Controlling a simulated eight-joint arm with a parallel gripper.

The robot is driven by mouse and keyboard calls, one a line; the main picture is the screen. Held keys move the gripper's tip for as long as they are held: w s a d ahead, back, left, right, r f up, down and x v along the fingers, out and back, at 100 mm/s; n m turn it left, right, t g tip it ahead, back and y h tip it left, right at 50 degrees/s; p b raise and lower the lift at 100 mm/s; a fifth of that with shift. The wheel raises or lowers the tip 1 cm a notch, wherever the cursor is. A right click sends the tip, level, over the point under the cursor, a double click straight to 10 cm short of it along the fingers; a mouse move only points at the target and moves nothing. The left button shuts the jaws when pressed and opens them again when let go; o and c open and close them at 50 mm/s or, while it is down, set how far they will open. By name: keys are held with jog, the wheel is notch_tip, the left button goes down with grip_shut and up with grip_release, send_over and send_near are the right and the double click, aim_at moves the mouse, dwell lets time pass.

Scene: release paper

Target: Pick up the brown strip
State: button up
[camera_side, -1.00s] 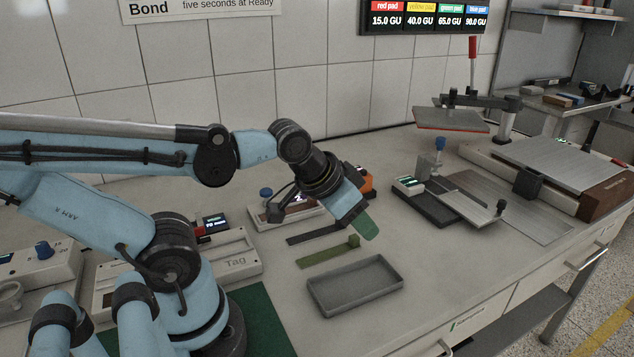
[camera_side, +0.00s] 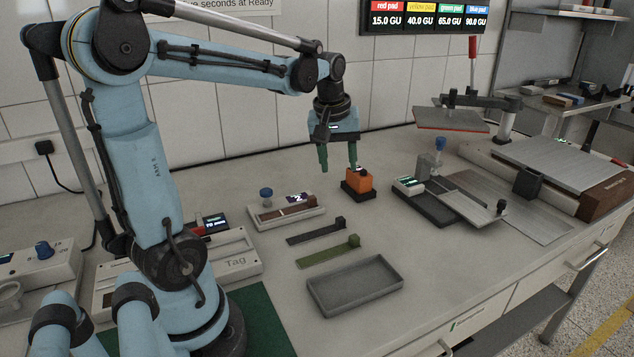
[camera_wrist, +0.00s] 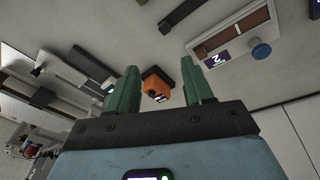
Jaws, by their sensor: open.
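The brown strip (camera_side: 299,212) lies in a light device with a blue knob and a small display, left of centre on the bench. In the wrist view the brown strip (camera_wrist: 246,26) shows at the upper right, in the same device. My gripper (camera_side: 339,171) is open and empty, raised above the bench, behind and to the right of the strip. Its two green fingers point down. In the wrist view my gripper (camera_wrist: 158,88) has its green fingers spread, with the strip outside them to the right.
An orange device (camera_side: 358,180) stands on the bench near my fingers. A dark strip (camera_side: 316,232) and an olive green strip (camera_side: 328,252) lie in front of the brown strip's device. A grey tray (camera_side: 355,298) is nearer the front edge. A scale-like device (camera_side: 409,184) stands to the right.

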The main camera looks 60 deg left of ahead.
jog(key=a+f+n+g+h, duration=0.1)
jog(key=a+f+n+g, duration=0.1)
jog(key=a+n, duration=0.6)
jog(key=m, duration=0.2)
send_over(312, 197)
jog(key=f, duration=0.7)
jog(key=shift+w+d, duration=0.2)
jog(key=shift+d, duration=0.05)
jog(key=shift+s+a+f, duration=0.1)
jog(key=shift+f, duration=1.25)
jog(key=shift+s+a+f, duration=0.1)
jog(key=shift+f, duration=1.2)
grip_shut()
